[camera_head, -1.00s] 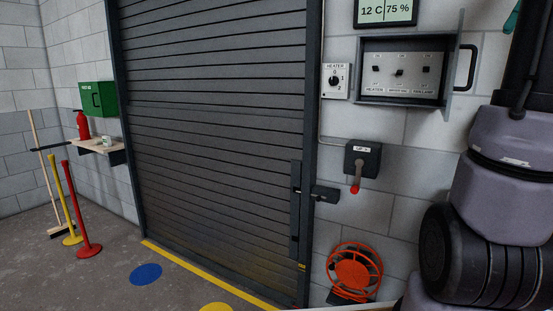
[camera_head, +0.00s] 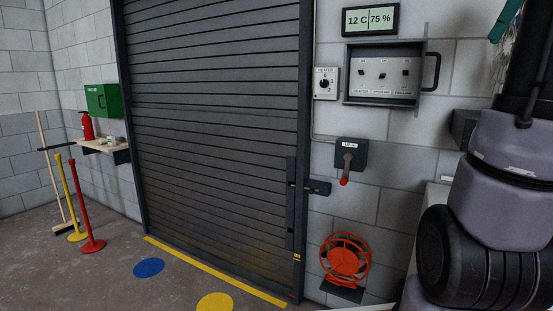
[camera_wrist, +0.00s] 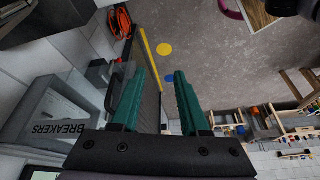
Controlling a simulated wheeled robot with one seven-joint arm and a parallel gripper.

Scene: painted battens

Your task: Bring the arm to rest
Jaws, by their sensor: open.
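My gripper (camera_wrist: 166,72) shows in the wrist view with two teal fingers apart and nothing between them. My purple-grey and black arm (camera_head: 500,195) stands folded at the right edge of the head view. A teal piece at the top right of the head view looks like part of my gripper; the rest is out of frame. The wrist view looks across the floor, with a grey box marked BREAKERS (camera_wrist: 50,125) to the left of the fingers. I see no contact between the fingers and anything.
An open switch panel (camera_head: 383,74), a heater dial (camera_head: 325,84) and a red-tipped lever (camera_head: 346,166) are on the wall left of my arm. An orange reel (camera_head: 345,260) is below. The roller shutter (camera_head: 215,130) is down. Floor before it is clear around blue (camera_head: 149,268) and yellow discs (camera_head: 215,302).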

